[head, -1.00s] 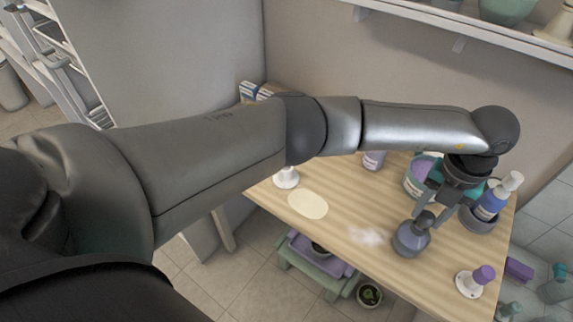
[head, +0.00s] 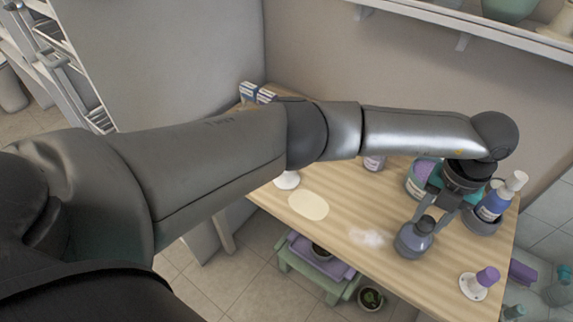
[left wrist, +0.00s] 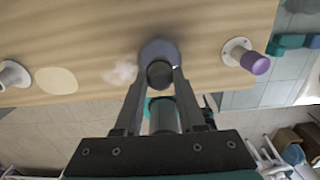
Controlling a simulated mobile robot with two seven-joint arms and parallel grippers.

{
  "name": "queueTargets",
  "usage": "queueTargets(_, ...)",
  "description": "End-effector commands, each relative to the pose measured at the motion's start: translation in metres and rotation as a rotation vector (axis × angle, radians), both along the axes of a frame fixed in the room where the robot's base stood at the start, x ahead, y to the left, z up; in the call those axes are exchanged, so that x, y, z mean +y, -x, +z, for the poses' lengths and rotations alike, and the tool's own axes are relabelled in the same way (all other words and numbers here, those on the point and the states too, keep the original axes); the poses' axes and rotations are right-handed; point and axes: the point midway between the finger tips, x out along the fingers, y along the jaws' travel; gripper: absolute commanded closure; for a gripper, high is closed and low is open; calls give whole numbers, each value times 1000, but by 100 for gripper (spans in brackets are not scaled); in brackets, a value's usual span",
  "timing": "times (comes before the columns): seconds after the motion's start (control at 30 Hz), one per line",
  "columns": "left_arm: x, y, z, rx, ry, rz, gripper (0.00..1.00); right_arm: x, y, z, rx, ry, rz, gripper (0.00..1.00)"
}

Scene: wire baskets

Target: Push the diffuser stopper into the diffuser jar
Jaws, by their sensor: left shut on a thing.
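The diffuser jar (head: 411,242) is a rounded grey-blue vessel standing upright near the front edge of the wooden table. The diffuser stopper (head: 425,224) is a small dark grey piece at the jar's mouth, and it shows as a dark disc in the left wrist view (left wrist: 160,74). My left gripper (head: 432,212) points down with its fingers shut on the stopper. In the left wrist view the jar (left wrist: 157,48) lies just beyond the fingertips, partly covered by the stopper. I cannot tell how deep the stopper sits. My right gripper is not in view.
A purple-topped white holder (head: 473,287) stands right of the jar. A blue pump bottle (head: 494,205) and a teal-and-purple container (head: 418,181) stand close behind my gripper. A whitish patch (head: 367,237) and a cream oval (head: 308,206) lie to the left on the table.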

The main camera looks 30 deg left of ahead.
Motion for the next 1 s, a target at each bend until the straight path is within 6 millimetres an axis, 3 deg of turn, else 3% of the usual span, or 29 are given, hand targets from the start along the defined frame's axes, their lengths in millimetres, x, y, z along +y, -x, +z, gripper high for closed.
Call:
queueTargets(0.03, 0, 1, -2, 2, -1, 0, 59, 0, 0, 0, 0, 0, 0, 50)
queueTargets(0.33, 0, 0, -1, 1, -1, 0, 26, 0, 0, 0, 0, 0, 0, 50)
queueTargets(1.0, 0, 0, 2, 1, -1, 0, 26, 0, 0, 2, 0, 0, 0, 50)
